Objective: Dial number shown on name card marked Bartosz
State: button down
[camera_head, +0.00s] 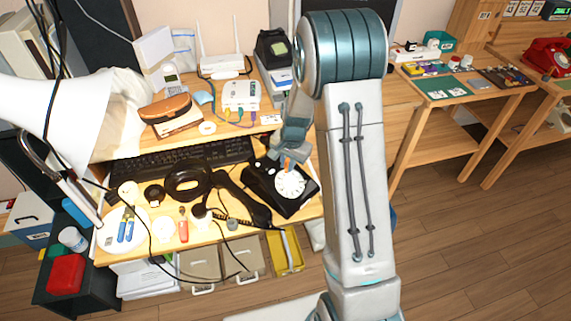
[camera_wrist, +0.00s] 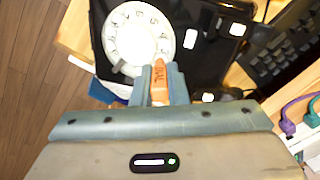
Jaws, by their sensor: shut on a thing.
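A black rotary phone (camera_head: 261,178) with a white dial (camera_head: 290,185) sits at the right of the desk. In the wrist view the phone (camera_wrist: 205,65) and its white dial (camera_wrist: 135,38) with finger holes lie just beyond my fingers. My gripper (camera_wrist: 159,72) is shut on an orange dialing stick (camera_wrist: 159,86) with lettering on it. In the head view my gripper (camera_head: 291,150) is over the dial, with the orange tip at it; I cannot tell whether it touches. The black handset (camera_head: 243,200) lies off the phone, to its left. I cannot make out a card marked Bartosz.
A black keyboard (camera_head: 180,158) lies behind the handset. A black ring-shaped object (camera_head: 186,183), a white lamp (camera_head: 62,115), a brown case (camera_head: 166,109) and a white router (camera_head: 222,63) crowd the desk. A side table (camera_head: 452,88) stands at right. My arm hides part of the middle.

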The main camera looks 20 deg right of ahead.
jog(key=shift+d, duration=0.1)
jog(key=shift+d+f, duration=0.15)
jog(key=shift+d, duration=0.4)
jog(key=shift+s+d+f+b, duration=0.15)
jog(key=shift+d+f+b, duration=0.05)
jog(key=shift+d+b, duration=0.35)
dwell(0.4)
jog(key=shift+s+d+f+b, duration=0.25)
jog(key=shift+s+d+b, duration=0.1)
jog(key=shift+s+d, duration=0.1)
